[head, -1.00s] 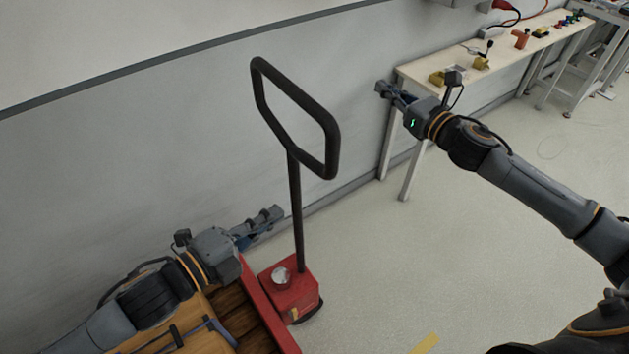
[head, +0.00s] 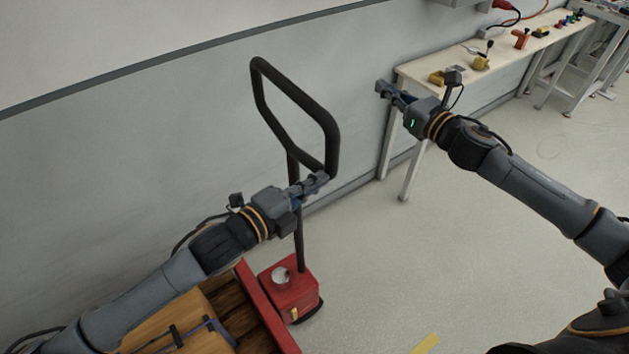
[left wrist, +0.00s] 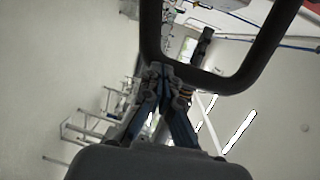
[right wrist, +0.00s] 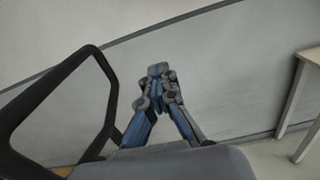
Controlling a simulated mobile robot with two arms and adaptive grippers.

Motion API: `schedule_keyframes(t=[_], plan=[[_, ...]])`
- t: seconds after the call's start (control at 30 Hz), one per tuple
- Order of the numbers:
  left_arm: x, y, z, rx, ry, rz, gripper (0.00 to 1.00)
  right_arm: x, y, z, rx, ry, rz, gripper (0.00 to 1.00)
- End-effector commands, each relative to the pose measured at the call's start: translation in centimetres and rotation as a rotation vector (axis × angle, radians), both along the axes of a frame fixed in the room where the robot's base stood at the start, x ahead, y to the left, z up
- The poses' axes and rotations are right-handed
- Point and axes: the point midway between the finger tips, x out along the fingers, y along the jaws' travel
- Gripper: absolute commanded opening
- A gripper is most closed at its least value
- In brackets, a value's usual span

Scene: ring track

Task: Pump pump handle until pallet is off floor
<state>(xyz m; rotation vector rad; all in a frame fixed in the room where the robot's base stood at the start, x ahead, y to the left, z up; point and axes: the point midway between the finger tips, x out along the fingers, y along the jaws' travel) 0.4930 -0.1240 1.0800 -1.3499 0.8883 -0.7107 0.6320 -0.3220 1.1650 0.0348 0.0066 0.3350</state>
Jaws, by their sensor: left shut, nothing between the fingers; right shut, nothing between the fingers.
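The black pump handle (head: 333,140) is a loop on a long shaft, standing upright on the red pump unit (head: 290,292) of the pallet jack. My left gripper (head: 318,182) is shut and empty, at the lower end of the loop and in front of the shaft's top. In the left wrist view the handle loop (left wrist: 230,85) rises just beyond the left fingertips (left wrist: 168,72); I cannot tell whether they touch. My right gripper (head: 383,88) is shut and empty, right of the loop and apart from it. The wooden pallet load (head: 190,318) is at bottom left, partly hidden by my left arm.
A pale workbench (head: 440,68) with small tools stands against the grey wall (head: 180,130) at upper right. A metal frame (head: 595,75) is beyond it. The floor (head: 390,260) right of the pump unit is clear.

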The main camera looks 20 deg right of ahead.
Motion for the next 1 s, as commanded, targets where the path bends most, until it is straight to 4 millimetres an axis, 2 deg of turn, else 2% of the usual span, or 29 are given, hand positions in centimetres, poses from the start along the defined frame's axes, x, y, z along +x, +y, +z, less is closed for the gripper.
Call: schedule_keyframes(t=[0.13, 0.4, 0.7, 0.73, 0.97, 1.0], plan=[[0.2, -0.4, 0.1, 0.003, 0.001, 0.0, 0.0, 0.0, 0.0, 0.0, 0.0, 0.0, 0.0, 0.0], [1.3, -3.8, 0.2, 0.052, 0.018, 0.0, 0.0, 0.0, 0.0, 0.0, 0.0, 0.0, 0.0, 0.0], [1.4, -4.0, 0.1, 0.057, 0.021, 0.001, 0.0, 0.0, 0.0, 0.0, 0.0, 0.0, 0.0, 0.0], [1.4, -4.0, 0.1, 0.056, 0.02, 0.001, 0.0, 0.0, 0.0, 0.0, 0.0, 0.0, 0.0, 0.02], [1.4, -4.0, 0.1, 0.056, 0.02, 0.001, 0.0, 0.0, 0.0, 0.0, 0.0, 0.0, 0.0, 0.48], [1.4, -4.0, 0.1, 0.056, 0.02, 0.001, 0.0, 0.0, 0.0, 0.0, 0.0, 0.0, 0.0, 0.48]])
